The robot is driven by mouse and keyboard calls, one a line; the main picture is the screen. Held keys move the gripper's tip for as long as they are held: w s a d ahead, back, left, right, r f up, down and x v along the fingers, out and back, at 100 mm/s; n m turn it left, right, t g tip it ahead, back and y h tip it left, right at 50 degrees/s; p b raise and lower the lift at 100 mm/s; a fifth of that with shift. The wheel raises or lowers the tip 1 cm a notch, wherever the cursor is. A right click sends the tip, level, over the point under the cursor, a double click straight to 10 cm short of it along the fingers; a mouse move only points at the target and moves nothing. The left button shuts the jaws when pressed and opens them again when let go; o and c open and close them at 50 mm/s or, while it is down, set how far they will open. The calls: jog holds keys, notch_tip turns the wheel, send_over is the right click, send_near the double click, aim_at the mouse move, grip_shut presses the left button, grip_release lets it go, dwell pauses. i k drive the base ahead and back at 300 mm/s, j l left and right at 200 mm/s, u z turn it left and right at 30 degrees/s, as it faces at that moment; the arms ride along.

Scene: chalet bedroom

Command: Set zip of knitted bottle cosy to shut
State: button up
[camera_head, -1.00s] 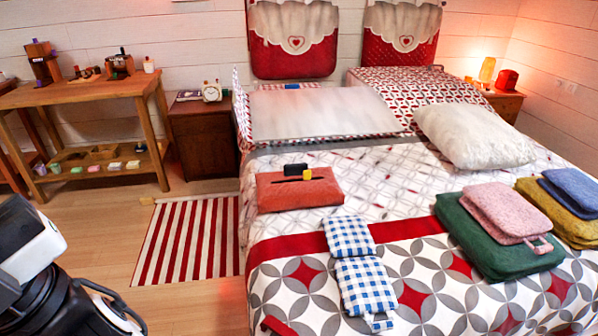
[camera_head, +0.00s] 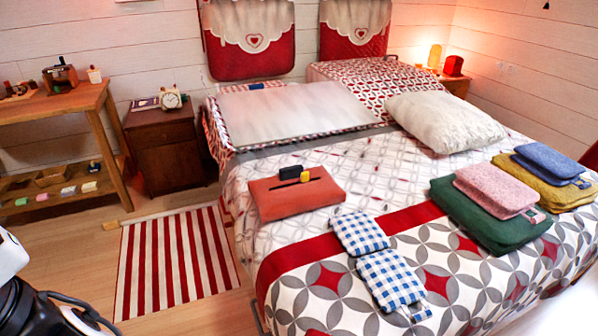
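I cannot tell which thing is the knitted bottle cosy, and no zip shows clearly. Several soft cloth items lie on the bed (camera_head: 290,285). An orange-red pouch (camera_head: 270,203) has a dark slit along its top, with a small black and yellow piece (camera_head: 296,173) at its back edge. Two blue-and-white checked pieces (camera_head: 390,278) lie in front of it. On the right are a green pouch (camera_head: 462,222) with a pink speckled one (camera_head: 494,188) on top, and a mustard pouch (camera_head: 548,194) with a blue one (camera_head: 548,160) on top. My gripper is not in view; part of my arm shows at bottom left.
A striped red-and-white rug (camera_head: 172,262) lies on open wooden floor left of the bed. A nightstand (camera_head: 168,150) with a clock (camera_head: 171,98) and a wooden workbench (camera_head: 62,108) stand along the back left. A white pillow (camera_head: 446,122) lies on the bed.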

aim_at(305, 177)
jog(key=i+j+z, duration=0.1)
jog(key=j, duration=0.25)
jog(key=i+j, duration=0.15)
jog(key=j, duration=0.15)
jog(key=i+j+z, duration=0.15)
jog(key=j, duration=0.2)
jog(key=i+j, duration=0.25)
jog(key=i+j+z, duration=0.1)
jog(key=i+j, duration=0.15)
jog(key=j, duration=0.2)
